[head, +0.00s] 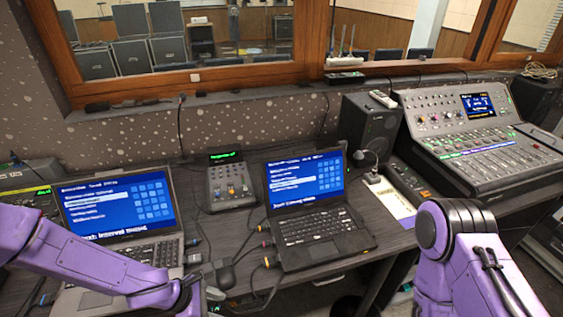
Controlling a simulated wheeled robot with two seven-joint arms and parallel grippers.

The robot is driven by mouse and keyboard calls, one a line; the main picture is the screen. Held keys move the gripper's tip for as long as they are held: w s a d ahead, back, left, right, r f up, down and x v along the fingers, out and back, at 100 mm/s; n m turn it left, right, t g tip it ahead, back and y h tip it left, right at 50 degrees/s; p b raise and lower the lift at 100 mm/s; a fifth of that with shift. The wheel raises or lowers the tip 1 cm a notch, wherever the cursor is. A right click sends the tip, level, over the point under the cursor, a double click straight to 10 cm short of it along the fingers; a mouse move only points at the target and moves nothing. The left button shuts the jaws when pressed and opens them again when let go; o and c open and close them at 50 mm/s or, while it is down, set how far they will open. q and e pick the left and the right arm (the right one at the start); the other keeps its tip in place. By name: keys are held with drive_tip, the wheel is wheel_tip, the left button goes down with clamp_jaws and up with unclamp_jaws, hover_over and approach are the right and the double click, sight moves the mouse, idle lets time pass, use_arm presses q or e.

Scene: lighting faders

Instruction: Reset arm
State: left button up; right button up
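My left arm (75,262) comes in from the left, low across the left laptop, and its far end drops out at the bottom edge near the picture's middle left. My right arm (465,250) stands bent at the lower right and runs down out of the picture. Neither gripper shows. A small fader box (230,183) with a green-lit display and several knobs stands on the desk between the two laptops, and no part of my arms touches it.
A left laptop (120,205) and a right laptop (312,205) stand open with blue screens. Cables lie between them. A black speaker (368,130) and a large mixing console (480,140) are on the right. A wooden-framed window is behind.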

use_arm(q)
drive_tip(key=s+a+f+m+t+y+b, duration=0.1)
drive_tip(key=s+a+f+m+y+b, duration=0.35)
drive_tip(key=a+f+m+y, duration=0.75)
drive_tip(key=s+a+f+m+h+b, duration=0.2)
drive_tip(key=s+f, duration=0.4)
drive_tip(key=s, duration=0.6)
drive_tip(key=shift+a+f+m, duration=0.2)
drive_tip(key=shift+f+m, duration=0.05)
drive_tip(key=shift+m, duration=0.05)
drive_tip(key=shift+c, duration=0.3)
